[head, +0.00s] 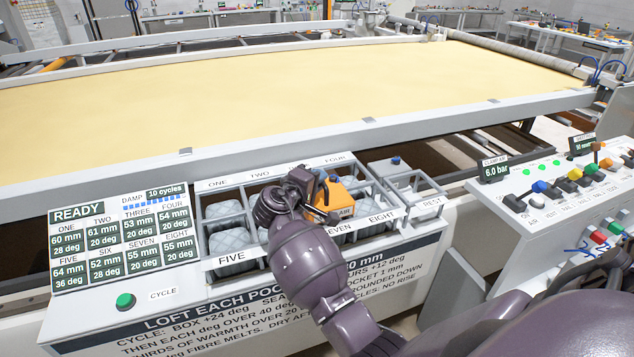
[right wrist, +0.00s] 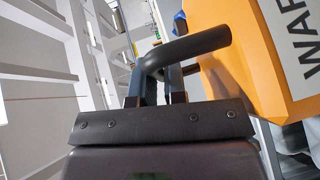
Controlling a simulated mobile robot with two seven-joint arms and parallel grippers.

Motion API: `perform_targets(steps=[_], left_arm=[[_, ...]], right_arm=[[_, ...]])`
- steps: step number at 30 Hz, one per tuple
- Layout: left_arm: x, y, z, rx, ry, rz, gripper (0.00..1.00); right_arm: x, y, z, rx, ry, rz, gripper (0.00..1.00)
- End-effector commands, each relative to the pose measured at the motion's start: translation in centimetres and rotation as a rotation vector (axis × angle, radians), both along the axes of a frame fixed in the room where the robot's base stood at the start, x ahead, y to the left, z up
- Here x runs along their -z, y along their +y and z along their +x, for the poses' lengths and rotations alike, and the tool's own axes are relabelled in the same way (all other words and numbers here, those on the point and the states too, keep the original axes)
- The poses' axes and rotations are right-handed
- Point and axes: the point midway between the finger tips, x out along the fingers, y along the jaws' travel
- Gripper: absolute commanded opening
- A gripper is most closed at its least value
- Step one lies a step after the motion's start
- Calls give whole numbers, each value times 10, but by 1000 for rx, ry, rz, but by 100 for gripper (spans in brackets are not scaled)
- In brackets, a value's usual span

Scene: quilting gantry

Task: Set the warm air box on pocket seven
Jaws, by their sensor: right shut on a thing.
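The orange warm air box (head: 340,196) is at the right part of the pocket rack, behind the SEVEN label (head: 338,231). Whether it rests on pocket seven or hangs just above it, I cannot tell. My right gripper (head: 316,190) is at the box's left side. In the right wrist view its fingers (right wrist: 160,85) are shut on the black bent handle (right wrist: 200,45) of the box (right wrist: 268,50). My arm hides pocket six and part of the front row. The left gripper is not in view.
A display (head: 125,238) reads READY, with seven at 55 mm, 20 deg. A green CYCLE button (head: 125,300) is below it. Grey quilted pads (head: 232,256) fill visible pockets. A control panel (head: 560,190) is at right.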

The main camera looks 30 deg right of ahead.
Motion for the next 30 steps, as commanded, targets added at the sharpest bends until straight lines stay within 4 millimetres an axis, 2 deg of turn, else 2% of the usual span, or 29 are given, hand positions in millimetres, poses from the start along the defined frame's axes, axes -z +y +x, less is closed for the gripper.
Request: perform_targets(steps=[14, 15, 19, 30], left_arm=[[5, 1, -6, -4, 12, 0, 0], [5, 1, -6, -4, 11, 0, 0], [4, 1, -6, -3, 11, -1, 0], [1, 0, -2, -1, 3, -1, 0]], right_arm=[[7, 0, 0, 0, -3, -1, 0], [8, 0, 0, 0, -1, 0, 17], [7, 0, 0, 0, -1, 0, 37], [4, 2, 0, -1, -2, 1, 38]])
